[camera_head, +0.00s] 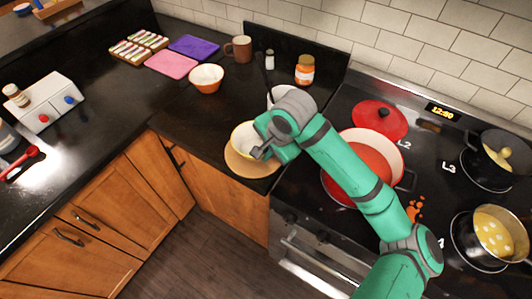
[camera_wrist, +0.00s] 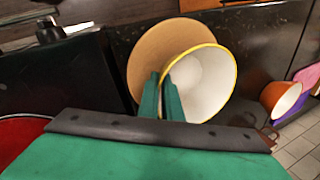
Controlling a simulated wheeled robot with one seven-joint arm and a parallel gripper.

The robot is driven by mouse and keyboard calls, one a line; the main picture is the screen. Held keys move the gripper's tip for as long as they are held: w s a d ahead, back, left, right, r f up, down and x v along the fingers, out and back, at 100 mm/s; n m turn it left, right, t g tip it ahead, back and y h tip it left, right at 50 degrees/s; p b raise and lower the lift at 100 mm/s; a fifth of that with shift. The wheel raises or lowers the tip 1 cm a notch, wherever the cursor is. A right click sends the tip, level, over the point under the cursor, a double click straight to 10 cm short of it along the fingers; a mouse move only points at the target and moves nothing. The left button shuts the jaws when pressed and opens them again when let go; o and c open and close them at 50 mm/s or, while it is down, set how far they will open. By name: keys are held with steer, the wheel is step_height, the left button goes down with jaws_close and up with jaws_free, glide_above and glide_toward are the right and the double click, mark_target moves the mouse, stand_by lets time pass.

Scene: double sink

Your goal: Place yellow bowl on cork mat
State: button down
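The yellow bowl (camera_head: 244,138), white inside with a yellow rim, is over the round cork mat (camera_head: 262,170) at the counter's front edge, left of the stove. In the wrist view the bowl (camera_wrist: 205,85) covers part of the mat (camera_wrist: 150,52). I cannot tell whether its base touches the mat. My gripper (camera_wrist: 161,98) has its green fingers close together on either side of the bowl's rim, pinching it. In the head view my gripper (camera_head: 262,150) is at the bowl's right side, and my wrist hides part of the bowl.
A white pot (camera_head: 280,94) stands just behind my wrist. An orange bowl (camera_head: 206,78), a brown mug (camera_head: 239,48) and a jar (camera_head: 305,70) are further back. A red pan (camera_head: 372,150) is on the stove under my arm. The counter left of the mat is clear.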

steer(key=shift+f, duration=0.15)
steer(key=c, duration=2.4)
jaws_free()
steer(key=shift+f, duration=0.1)
steer(key=o, duration=0.5)
steer(key=shift+w+a, duration=0.1)
steer(key=shift+c, duration=0.2)
steer(key=shift+d, duration=0.2)
steer(key=shift+a, duration=0.25)
